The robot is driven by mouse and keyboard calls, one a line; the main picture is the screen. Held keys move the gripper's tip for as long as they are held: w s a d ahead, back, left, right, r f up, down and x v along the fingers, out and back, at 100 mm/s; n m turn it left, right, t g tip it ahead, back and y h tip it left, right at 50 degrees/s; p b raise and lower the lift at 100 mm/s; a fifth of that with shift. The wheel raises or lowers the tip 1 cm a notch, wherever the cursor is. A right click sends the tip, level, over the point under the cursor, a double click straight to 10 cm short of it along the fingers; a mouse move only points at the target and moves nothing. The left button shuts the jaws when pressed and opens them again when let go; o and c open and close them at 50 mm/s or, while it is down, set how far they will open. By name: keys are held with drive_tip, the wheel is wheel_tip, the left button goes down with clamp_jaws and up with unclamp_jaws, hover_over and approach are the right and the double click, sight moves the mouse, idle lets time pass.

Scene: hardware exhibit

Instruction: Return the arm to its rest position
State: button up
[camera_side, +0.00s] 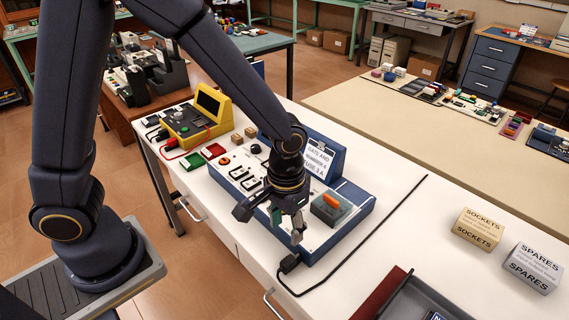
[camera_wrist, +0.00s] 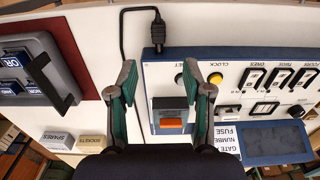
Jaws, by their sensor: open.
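My gripper (camera_side: 270,222) hangs over the front part of the blue-edged control panel (camera_side: 339,232) on the white table. In the wrist view my gripper (camera_wrist: 164,82) is open, its two green-padded fingers spread apart with nothing between the tips. In the wrist view one finger is over the white table beside the panel and the other is over the panel. The panel carries a grey block with an orange piece (camera_side: 331,201), which also shows as an orange piece in the wrist view (camera_wrist: 171,123), near the right finger. Contact with the panel cannot be told.
A black cable (camera_side: 352,252) runs from the panel across the table. A sockets box (camera_side: 478,229) and a spares box (camera_side: 533,267) stand at the right. A dark tray (camera_side: 440,297) lies at the front. A yellow device (camera_side: 195,117) stands behind left. White table right of the panel is mostly clear.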

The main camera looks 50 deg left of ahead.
drive_tip(key=a+r+n+t, duration=0.1)
drive_tip(key=a+r+t, duration=0.3)
drive_tip(key=r, duration=0.5)
drive_tip(key=a+r+n+t, duration=0.1)
drive_tip(key=a+r, duration=0.5)
drive_tip(key=r, duration=0.2)
drive_tip(key=s+a+r+m, duration=0.2)
drive_tip(key=s+a, duration=0.2)
drive_tip(key=s, duration=0.5)
drive_tip(key=shift+s+r+t, duration=0.3)
drive_tip(key=shift+s+r, duration=0.1)
drive_tip(key=shift+a, duration=0.1)
